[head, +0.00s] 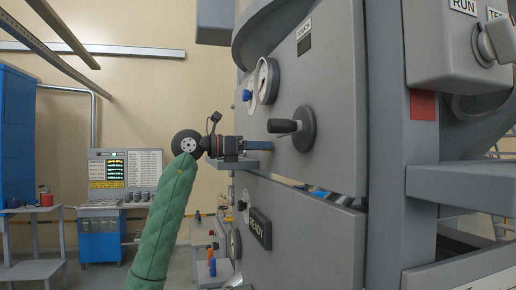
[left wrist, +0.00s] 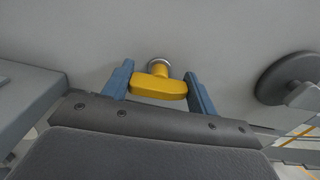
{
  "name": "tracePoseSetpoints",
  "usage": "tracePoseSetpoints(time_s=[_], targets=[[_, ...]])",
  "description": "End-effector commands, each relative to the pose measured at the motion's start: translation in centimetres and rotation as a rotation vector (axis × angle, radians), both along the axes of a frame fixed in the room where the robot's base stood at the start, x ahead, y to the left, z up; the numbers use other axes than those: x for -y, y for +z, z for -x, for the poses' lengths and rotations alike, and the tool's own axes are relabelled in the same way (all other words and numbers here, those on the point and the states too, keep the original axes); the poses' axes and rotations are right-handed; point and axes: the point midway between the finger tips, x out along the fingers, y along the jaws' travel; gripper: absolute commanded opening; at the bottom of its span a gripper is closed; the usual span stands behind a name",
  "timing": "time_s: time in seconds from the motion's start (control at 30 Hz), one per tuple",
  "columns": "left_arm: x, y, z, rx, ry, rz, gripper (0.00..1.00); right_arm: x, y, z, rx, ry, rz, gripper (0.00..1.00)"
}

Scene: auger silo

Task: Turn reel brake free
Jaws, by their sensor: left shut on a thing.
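A yellow T-shaped handle (left wrist: 158,88) stands out from the grey panel on a short stem with a pale metal collar, in the left wrist view. Its bar lies roughly level across that picture. My left gripper (left wrist: 160,73) has its two blue fingers on either side of the handle and is shut on it. In the head view my left gripper (head: 287,144) reaches from the left to the panel, just below a dark crank. The yellow handle is hidden there. I see no label naming the reel brake. My right gripper is not in view.
The dark crank (head: 301,128) on a round disc sits close to my left fingers; its disc shows at the right of the wrist view (left wrist: 283,78).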

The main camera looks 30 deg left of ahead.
Motion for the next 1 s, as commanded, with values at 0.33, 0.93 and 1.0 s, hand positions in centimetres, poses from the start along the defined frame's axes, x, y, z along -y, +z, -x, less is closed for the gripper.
tracePoseSetpoints(time_s=[0.33,0.93,1.0], targets=[[-0.3,-0.1,-0.1,-0.164,0.005,0.195,0.35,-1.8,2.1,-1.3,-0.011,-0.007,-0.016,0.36],[-0.5,0.0,-0.2,-0.534,0.004,0.63,0.35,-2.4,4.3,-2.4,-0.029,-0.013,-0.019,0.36],[-0.5,0.0,-0.2,-0.577,0.003,0.681,0.35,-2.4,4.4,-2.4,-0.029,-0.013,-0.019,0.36]])
